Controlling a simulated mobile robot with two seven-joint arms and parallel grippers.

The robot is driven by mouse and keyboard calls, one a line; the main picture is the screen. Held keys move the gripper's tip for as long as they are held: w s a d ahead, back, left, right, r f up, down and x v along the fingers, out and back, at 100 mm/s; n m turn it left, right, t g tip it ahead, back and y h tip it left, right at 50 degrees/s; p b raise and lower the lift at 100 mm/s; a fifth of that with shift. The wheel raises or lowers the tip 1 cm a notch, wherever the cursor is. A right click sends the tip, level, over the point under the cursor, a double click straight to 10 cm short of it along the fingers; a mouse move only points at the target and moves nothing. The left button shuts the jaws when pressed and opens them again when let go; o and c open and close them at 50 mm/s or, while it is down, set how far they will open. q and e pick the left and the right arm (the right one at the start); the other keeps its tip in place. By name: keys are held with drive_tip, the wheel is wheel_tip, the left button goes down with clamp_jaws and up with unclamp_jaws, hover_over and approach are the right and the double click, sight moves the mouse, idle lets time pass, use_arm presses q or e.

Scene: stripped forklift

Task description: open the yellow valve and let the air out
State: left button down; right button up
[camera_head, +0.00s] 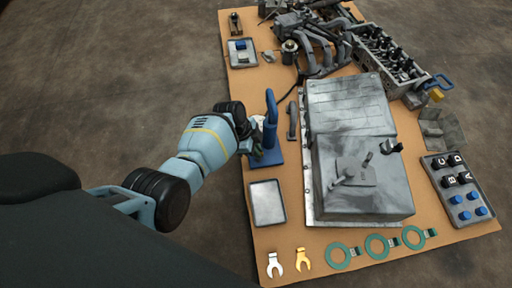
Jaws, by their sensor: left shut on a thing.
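My left gripper (257,138) reaches in from the left and is shut at the near side of a blue stand (270,128) with an upright post and a flat base. The gripped part is hidden by the fingers, so I cannot tell whether it is the yellow valve. No yellow shows at the stand. A small yellow piece (436,95) lies near a blue loop handle (441,82) at the right edge of the board; I cannot tell what it is. My right gripper is not in view.
A large grey metal cover (340,100) fills the board's middle. An empty tray (267,203), two forks (303,258) and green rings (377,247) lie in front. A box of lettered black and blue knobs (458,190) sits right. An engine block (385,55) is behind.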

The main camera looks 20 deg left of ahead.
use_arm(q)
drive_tip(key=n+t+p, duration=0.1)
drive_tip(key=n, duration=0.2)
drive_tip(key=shift+s+p, duration=0.1)
drive_tip(key=shift+p, duration=0.2)
drive_tip(key=shift+n+y, duration=0.3)
drive_tip(key=c, duration=1.5)
unclamp_jaws()
drive_tip(key=shift+r, duration=0.1)
